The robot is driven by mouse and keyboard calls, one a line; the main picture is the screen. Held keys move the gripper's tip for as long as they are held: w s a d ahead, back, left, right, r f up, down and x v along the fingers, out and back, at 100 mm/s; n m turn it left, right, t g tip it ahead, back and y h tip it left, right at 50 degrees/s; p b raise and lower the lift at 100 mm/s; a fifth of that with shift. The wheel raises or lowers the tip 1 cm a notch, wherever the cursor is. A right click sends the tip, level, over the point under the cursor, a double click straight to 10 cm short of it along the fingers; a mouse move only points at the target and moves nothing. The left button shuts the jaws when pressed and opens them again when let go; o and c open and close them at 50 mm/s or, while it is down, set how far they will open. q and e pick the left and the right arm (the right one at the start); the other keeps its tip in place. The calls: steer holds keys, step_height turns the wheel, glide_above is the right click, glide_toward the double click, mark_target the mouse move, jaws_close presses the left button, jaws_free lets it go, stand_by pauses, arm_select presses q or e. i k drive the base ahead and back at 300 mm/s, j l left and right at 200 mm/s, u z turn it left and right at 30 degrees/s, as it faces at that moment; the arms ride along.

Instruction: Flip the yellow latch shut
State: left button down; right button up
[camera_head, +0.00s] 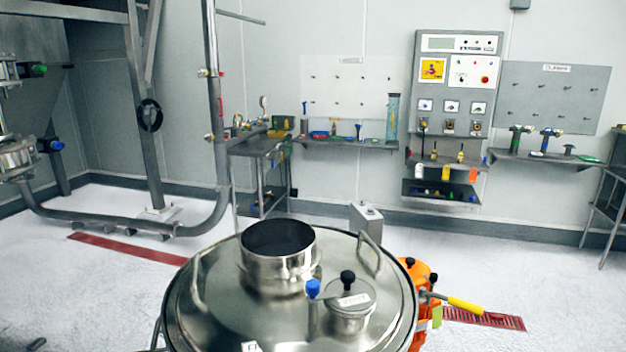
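A yellow latch handle (466,306) sticks out to the right of the sifter, tilted slightly down toward its far end. Its grey inner end meets the orange part (419,277) beside the drum. The sifter (213,310) is a round steel drum with a domed lid and fills the bottom middle of the head view. Whether the latch is open or shut is not clear from this angle. Neither of my grippers shows in the head view.
The lid carries an open steel collar (277,262), a small capped port (350,300) with a black knob, and a blue-topped knob (313,289). A grey control cabinet (453,90) stands at the back wall. Pale floor right of the sifter is clear, with a red drain grate (505,321).

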mark_target(452, 300)
steer(key=l+u, duration=0.1)
steer(key=l, duration=0.35)
steer(key=l+u, duration=0.15)
steer(key=l, duration=0.3)
steer(key=k+l+u, duration=0.1)
steer(key=l, duration=0.3)
steer(key=k+l+u, duration=0.15)
steer(key=l, duration=0.3)
steer(key=l+u, duration=0.1)
steer(key=l, duration=0.35)
steer(key=k+l+u, duration=0.1)
steer(key=l, duration=0.3)
steer(key=k+l+u, duration=0.15)
steer(key=l, duration=0.25)
steer(key=k+l+u, duration=0.1)
steer(key=l, duration=0.25)
steer(key=k, duration=0.1)
